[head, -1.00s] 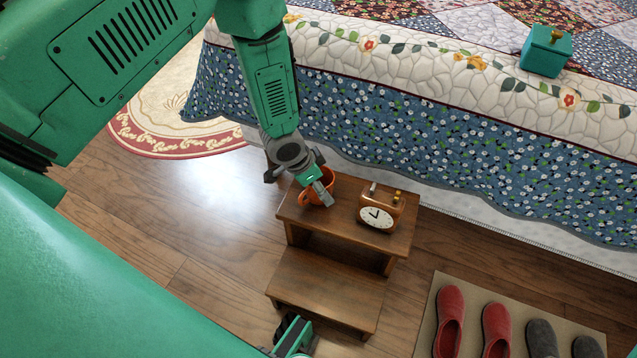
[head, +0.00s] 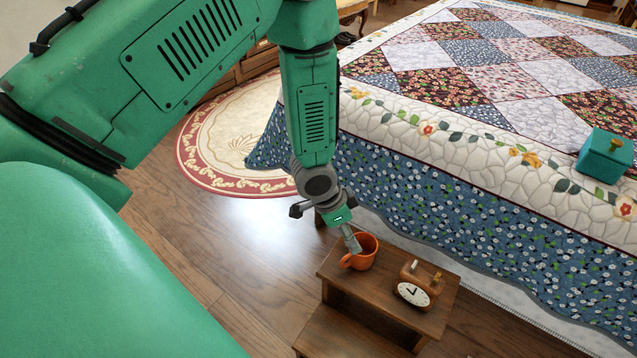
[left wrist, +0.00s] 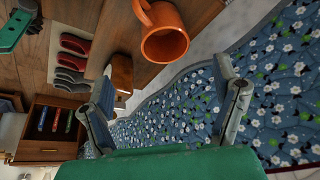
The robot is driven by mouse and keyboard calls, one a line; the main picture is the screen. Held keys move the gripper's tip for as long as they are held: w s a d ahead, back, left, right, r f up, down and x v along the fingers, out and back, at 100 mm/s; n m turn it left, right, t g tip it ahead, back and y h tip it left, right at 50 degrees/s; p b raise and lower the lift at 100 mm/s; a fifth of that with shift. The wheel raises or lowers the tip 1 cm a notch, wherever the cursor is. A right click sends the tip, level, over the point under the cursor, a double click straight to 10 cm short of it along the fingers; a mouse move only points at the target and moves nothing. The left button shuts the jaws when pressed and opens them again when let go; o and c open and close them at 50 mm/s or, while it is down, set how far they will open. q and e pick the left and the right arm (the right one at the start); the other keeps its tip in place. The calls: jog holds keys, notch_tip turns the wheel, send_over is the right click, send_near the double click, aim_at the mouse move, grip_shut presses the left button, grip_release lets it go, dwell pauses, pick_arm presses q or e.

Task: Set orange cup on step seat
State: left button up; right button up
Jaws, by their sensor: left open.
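The orange cup (head: 366,256) stands upright on the top of the wooden step seat (head: 340,270), near its back left, with its handle toward the left. It also shows in the left wrist view (left wrist: 165,42), its mouth facing the camera. My left gripper (head: 351,240) is beside and above the cup, overlapping its left rim in the head view. In the left wrist view the two fingers (left wrist: 165,68) are spread wide with nothing between them, and the cup lies beyond the tips. A green part at the left wrist view's upper left seems to be my right arm; its fingers do not show.
An alarm clock (head: 414,288) stands on the step seat right of the cup. The quilted bed (head: 450,200) rises close behind. A teal box (head: 604,156) sits on the bed. Slippers (left wrist: 72,62) lie on a mat. Wooden floor (head: 230,240) is clear at the left.

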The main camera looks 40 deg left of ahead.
pick_arm(q)
jog(key=s+f+n+g+y, duration=0.1)
jog(key=s+f+n, duration=0.1)
jog(key=s, duration=1)
jog(key=s+a+f+n+g+y, duration=0.1)
jog(key=s+f+n+g, duration=0.1)
jog(key=s, duration=1.1)
jog(key=f+n, duration=0.1)
jog(key=n, duration=0.1)
jog(key=shift+s+n, duration=0.15)
jog(key=shift+n, duration=0.25)
